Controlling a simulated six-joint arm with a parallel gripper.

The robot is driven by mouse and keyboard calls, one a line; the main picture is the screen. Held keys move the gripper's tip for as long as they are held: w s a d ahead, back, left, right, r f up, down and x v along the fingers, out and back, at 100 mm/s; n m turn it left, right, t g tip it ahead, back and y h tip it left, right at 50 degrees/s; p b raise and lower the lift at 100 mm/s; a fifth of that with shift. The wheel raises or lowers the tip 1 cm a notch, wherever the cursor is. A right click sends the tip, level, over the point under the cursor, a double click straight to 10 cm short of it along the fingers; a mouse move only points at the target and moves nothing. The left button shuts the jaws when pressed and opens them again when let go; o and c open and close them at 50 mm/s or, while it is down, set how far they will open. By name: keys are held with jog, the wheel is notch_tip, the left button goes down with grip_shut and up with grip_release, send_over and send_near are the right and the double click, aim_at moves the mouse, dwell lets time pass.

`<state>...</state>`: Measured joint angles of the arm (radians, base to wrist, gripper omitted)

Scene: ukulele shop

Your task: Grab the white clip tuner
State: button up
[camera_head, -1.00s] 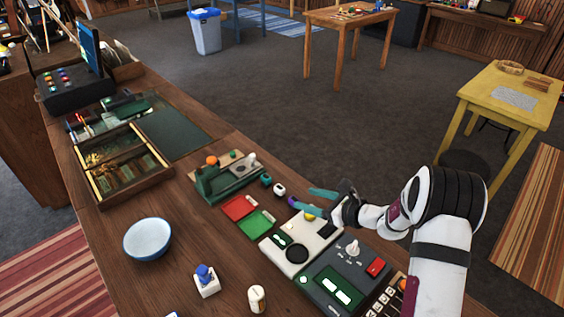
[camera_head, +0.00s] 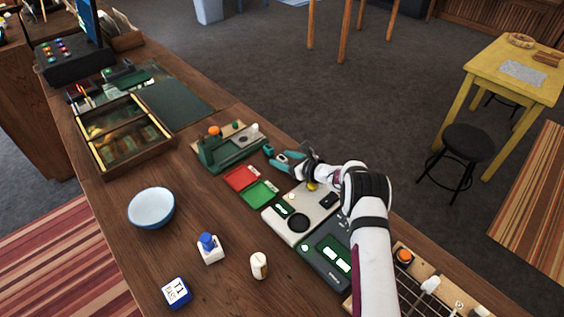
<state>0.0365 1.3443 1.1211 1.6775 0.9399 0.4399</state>
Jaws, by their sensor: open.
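My gripper (camera_head: 281,160) is low over the far edge of the counter, right of the green stand. Its two teal fingers are spread apart and point left. The small white block that looks like the white clip tuner is not clearly visible now. The fingers cover the spot where it stood, so I cannot tell whether it lies between them or under them.
The green stand (camera_head: 226,152), red tray (camera_head: 240,178) and green tray (camera_head: 261,193) lie left of my gripper. A white device (camera_head: 279,224) lies nearer. A blue bowl (camera_head: 152,208) and a blue-topped white bottle (camera_head: 210,250) stand on the counter, with bare wood between.

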grip_shut()
jog(key=shift+r, duration=0.15)
